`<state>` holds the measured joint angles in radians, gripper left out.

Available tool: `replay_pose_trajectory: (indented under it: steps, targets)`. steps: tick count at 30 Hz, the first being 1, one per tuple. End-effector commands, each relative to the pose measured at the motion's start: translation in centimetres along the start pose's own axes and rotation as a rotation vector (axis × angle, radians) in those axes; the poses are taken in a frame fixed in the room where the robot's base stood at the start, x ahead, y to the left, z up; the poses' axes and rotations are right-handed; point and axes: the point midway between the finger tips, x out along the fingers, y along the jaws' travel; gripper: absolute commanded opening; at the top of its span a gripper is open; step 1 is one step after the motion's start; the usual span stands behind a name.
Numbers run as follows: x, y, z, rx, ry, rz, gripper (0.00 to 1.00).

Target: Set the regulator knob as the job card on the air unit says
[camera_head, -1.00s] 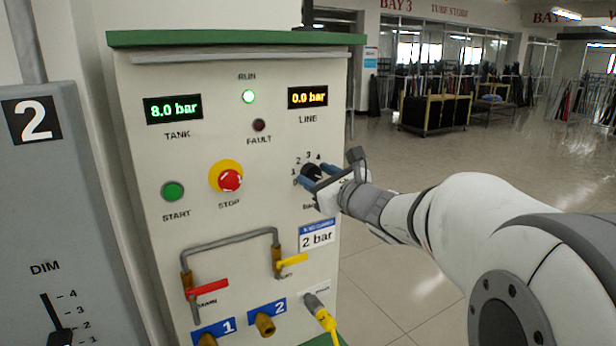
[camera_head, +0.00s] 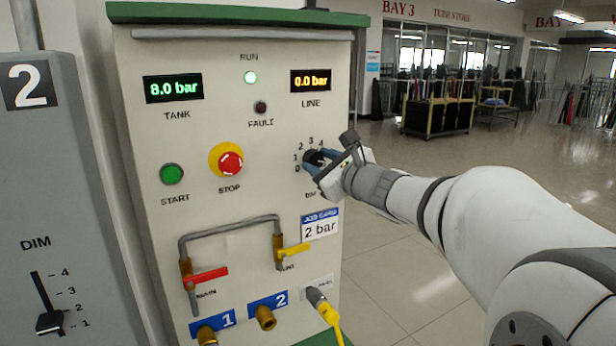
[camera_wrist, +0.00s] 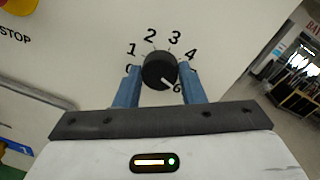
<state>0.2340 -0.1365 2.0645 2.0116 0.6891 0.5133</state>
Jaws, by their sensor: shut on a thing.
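The black regulator knob (camera_head: 314,157) sits on the right of the air unit's panel, inside a printed scale. It also shows in the wrist view (camera_wrist: 158,70), where its white pointer line faces lower right, beside the 6. My gripper (camera_head: 318,162) has its blue fingers on both sides of the knob, shut on it; the wrist view shows the fingers (camera_wrist: 160,76) too. The job card (camera_head: 320,227) below the knob reads 2 bar. The line display (camera_head: 310,80) reads 0.0 bar. The 5 on the scale is mostly hidden by a finger.
The tank display (camera_head: 173,88) reads 8.0 bar. The red stop button (camera_head: 231,163) and green start button (camera_head: 172,174) are left of the knob. Below are a red-handled valve (camera_head: 206,278), a yellow-handled valve (camera_head: 294,250) and a yellow hose (camera_head: 331,317).

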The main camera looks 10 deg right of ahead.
Motion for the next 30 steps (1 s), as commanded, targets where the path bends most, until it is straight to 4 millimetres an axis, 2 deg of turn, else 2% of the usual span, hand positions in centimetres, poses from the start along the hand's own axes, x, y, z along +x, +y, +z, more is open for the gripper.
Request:
replay_pose_trajectory:
  steps: [1,30]
  targets:
    - [-0.01,0.39,-0.62,-0.046,-0.001,-0.001,0.13]
    - [0.03,0.5,-0.46,-0.966,0.062,0.015,0.13]
